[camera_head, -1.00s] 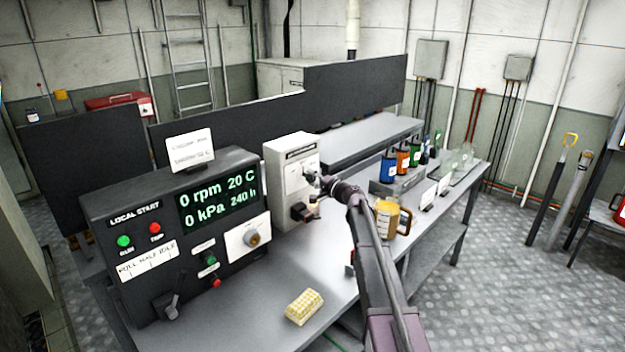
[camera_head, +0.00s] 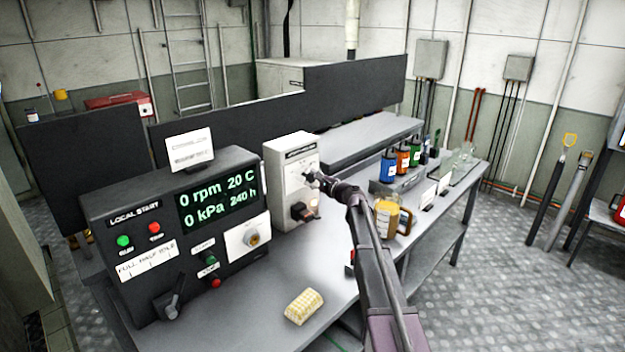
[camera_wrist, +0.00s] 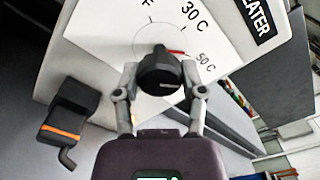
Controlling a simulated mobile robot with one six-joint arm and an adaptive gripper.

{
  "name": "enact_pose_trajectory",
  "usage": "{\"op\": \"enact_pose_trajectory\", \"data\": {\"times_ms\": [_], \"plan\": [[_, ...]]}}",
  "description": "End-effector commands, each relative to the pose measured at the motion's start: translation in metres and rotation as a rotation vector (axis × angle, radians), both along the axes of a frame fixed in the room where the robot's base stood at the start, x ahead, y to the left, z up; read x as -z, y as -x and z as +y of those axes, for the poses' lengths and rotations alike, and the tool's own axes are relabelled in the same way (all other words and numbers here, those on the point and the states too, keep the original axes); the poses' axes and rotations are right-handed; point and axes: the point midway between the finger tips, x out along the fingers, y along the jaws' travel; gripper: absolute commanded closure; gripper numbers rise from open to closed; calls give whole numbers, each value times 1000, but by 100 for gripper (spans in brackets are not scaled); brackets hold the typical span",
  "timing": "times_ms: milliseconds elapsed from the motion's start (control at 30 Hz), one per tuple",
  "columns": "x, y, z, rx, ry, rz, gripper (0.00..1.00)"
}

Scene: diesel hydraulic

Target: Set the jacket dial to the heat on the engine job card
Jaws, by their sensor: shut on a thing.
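The jacket dial is a black knob (camera_wrist: 158,74) with a red pointer on a white face, on the front of the pale heater box (camera_head: 283,165). My gripper (camera_wrist: 160,80) is shut on the knob, one finger on each side; in the head view my gripper (camera_head: 314,178) is at the box's upper front. The red pointer (camera_wrist: 175,52) points right, close to the 50 C mark and past the 30 C mark. A white card (camera_head: 190,150) stands on top of the black console; its writing is too small to read surely.
A black fitting with an orange stripe (camera_wrist: 66,130) sticks out below the dial. The console (camera_head: 150,265) stands left, showing 0 rpm and 20 C. A yellow checked cloth (camera_head: 304,306) lies in front. A jug (camera_head: 388,217) and several coloured bottles stand right.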

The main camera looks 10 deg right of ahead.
Motion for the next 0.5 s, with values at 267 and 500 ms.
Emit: {"op": "enact_pose_trajectory", "data": {"times_ms": [267,500], "plan": [[-1,-2,0,2,-89,62,95],[-1,-2,0,2,-105,74,94]]}}
